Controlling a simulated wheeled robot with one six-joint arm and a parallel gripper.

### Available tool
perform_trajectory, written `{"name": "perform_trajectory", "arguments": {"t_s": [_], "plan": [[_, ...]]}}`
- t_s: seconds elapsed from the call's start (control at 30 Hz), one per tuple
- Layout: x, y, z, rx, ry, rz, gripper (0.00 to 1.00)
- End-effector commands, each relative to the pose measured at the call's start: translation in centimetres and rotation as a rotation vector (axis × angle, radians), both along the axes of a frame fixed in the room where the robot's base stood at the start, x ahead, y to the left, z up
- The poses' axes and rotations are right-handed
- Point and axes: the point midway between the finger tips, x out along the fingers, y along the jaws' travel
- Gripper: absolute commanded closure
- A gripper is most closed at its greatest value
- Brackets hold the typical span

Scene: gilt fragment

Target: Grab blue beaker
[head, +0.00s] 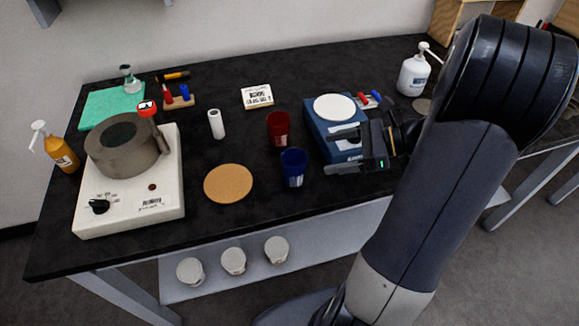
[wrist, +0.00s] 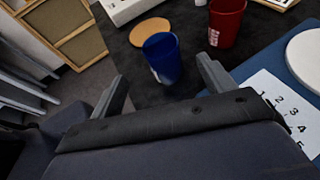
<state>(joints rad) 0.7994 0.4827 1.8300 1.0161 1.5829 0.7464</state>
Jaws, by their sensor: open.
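The blue beaker (head: 293,168) stands upright on the black tabletop, near its front edge. It also shows in the wrist view (wrist: 163,60), ahead of and between my two fingers. My gripper (head: 338,150) is open and empty, to the right of the beaker in the head view and in front of the blue scale. In the wrist view my gripper (wrist: 165,75) has its fingers wide apart, with the beaker beyond them and not touched.
A red beaker (head: 278,128) stands just behind the blue one. The blue scale (head: 345,155) with a white round plate is at the right. A cork mat (head: 228,184) and a hotplate (head: 155,205) lie to the left. A white cylinder (head: 216,124) stands further back.

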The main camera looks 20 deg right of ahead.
Motion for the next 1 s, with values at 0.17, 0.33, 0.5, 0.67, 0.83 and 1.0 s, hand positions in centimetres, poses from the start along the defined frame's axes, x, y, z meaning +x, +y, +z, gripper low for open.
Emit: {"name": "perform_trajectory", "arguments": {"t_s": [0.17,0.33,0.5,0.67,0.83,1.0], "plan": [[0.9,2.1,-0.9,-0.001,0.001,0.003,0.23],[1.3,3.1,-1.4,-0.002,0.001,0.004,0.23],[2.2,5.3,-2.5,0.000,0.002,0.006,0.23],[2.8,6.6,-3.1,-0.003,0.000,0.004,0.23],[3.0,6.9,-3.3,-0.003,0.000,0.002,0.23],[3.0,6.8,-3.3,-0.003,0.000,0.002,0.27]]}}
